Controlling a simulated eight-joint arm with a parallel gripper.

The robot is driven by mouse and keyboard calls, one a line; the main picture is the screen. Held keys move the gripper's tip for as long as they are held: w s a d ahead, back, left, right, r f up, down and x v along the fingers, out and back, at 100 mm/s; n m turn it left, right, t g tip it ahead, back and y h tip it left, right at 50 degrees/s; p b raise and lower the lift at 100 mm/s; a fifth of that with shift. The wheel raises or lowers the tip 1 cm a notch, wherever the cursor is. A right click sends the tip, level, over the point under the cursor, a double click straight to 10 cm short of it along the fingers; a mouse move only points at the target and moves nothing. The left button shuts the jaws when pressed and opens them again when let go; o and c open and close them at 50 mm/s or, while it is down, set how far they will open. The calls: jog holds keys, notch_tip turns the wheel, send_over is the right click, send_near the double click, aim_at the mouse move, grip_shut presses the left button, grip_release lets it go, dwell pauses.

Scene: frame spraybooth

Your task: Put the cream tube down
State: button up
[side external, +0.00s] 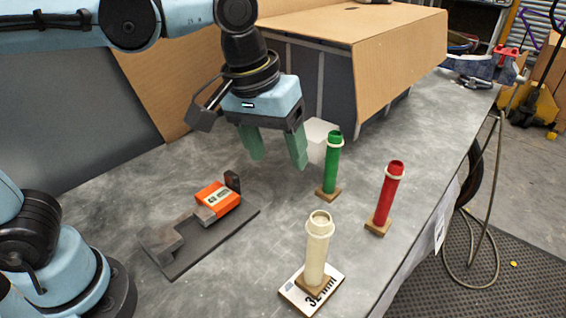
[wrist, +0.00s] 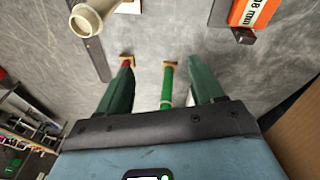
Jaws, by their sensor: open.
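The cream tube (side external: 317,250) stands upright on a wooden foot, on a white card (side external: 327,296) with black print, at the front of the bench. It also shows at the top left of the wrist view (wrist: 88,18). My gripper (side external: 279,160) is open and empty. It hangs above the bench, farther back than the cream tube and clear of it. In the wrist view, the green tube (wrist: 168,85) appears between the spread fingers but stands apart from them. The red tube is mostly hidden behind a finger there.
The green tube (side external: 332,165) and the red tube (side external: 387,195) stand upright on wooden feet to the right. An orange block (side external: 217,198) sits on a dark metal fixture (side external: 205,241) at left. A white block (side external: 316,140) and a cardboard-covered booth (side external: 400,55) are behind.

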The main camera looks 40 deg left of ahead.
jog(key=s+a+f+m+t, duration=0.1)
jog(key=a+f+t, duration=0.1)
jog(key=a, duration=0.5)
jog(key=s+a+f+m+t+y, duration=0.1)
jog(key=a+f+t, duration=0.1)
jog(key=a+f, duration=0.3)
jog(key=shift+s+a+m+t, duration=0.2)
jog(key=shift+a+m+t, duration=0.15)
jog(key=shift+a, duration=0.9)
